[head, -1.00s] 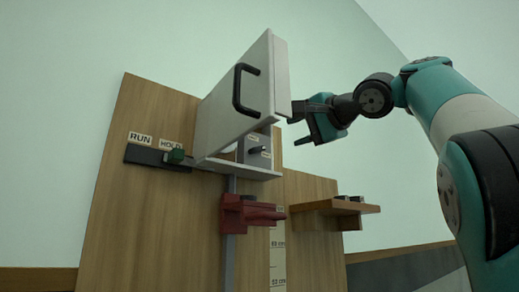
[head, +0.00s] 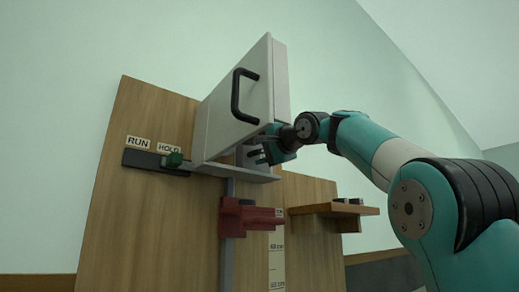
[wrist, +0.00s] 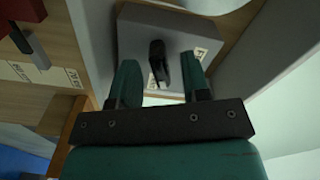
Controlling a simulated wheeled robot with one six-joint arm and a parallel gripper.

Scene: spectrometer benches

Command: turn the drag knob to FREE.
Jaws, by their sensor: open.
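The drag knob (wrist: 157,60) is a small black lever-shaped knob on a grey box (wrist: 130,38). In the wrist view it lies between the fingers of my open gripper (wrist: 160,76), with space on both sides. A pale label (wrist: 201,54) lies right of the knob and another (wrist: 153,82) lies below it; I cannot read either fully. I cannot tell which label the knob points to. In the head view my gripper (head: 266,149) is at the grey box (head: 245,156), under the open white door (head: 225,110), and hides the knob.
The white door with its black handle (head: 238,95) stands just above and beside my gripper. A red clamp (head: 245,217) sits below on a rail. A wooden shelf (head: 330,209) is at lower right. A RUN/HOLD slider (head: 174,160) is at left.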

